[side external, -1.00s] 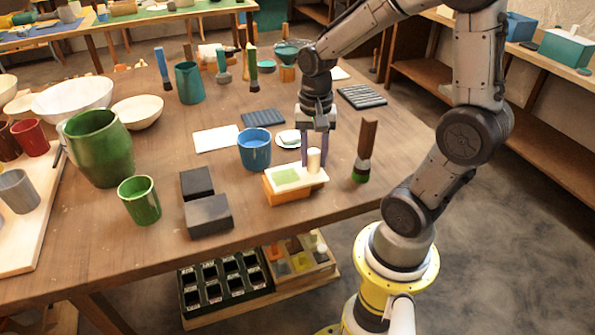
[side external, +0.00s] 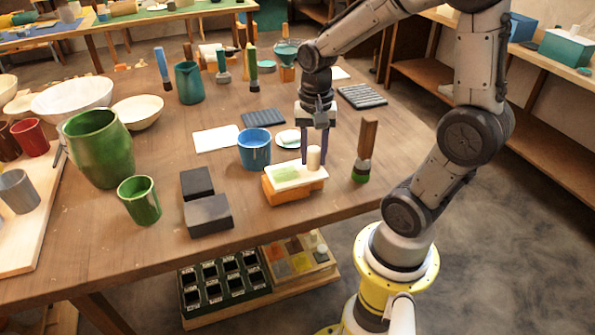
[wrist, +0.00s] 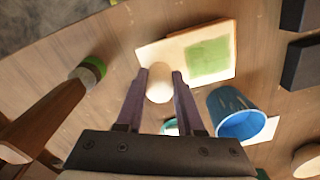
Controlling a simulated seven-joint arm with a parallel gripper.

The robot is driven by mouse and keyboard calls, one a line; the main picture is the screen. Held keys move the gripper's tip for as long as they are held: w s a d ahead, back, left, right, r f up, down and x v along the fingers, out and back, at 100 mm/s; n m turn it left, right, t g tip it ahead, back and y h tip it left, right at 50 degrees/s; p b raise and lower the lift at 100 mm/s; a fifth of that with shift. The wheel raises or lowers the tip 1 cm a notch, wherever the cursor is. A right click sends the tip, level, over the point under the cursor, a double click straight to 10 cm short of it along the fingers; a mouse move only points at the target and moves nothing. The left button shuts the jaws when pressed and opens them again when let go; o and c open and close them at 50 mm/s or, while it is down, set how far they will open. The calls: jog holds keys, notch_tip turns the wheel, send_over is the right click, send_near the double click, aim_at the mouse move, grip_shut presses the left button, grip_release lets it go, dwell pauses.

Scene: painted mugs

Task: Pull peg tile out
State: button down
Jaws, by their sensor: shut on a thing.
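The peg tile (side external: 306,180) is a thin white plate with a green square on its face and a pale upright peg near one end. It lies on or just above an orange block (side external: 296,192) near the table's front edge; any gap between them is hard to tell. In the wrist view the tile (wrist: 184,41) shows its green square to the right of the peg (wrist: 158,84). My gripper (wrist: 160,80) points down with its two purple fingers on either side of the peg, shut on it. The gripper also shows in the side view (side external: 314,152).
A blue mug (side external: 254,150) stands just behind and left of the block. A brush (side external: 365,152) with a green base stands close on the right. Two dark blocks (side external: 209,215) lie to the left. A small white dish (side external: 288,138) sits behind.

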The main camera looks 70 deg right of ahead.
jog(key=shift+r, duration=0.45)
jog(key=shift+r, duration=4.45)
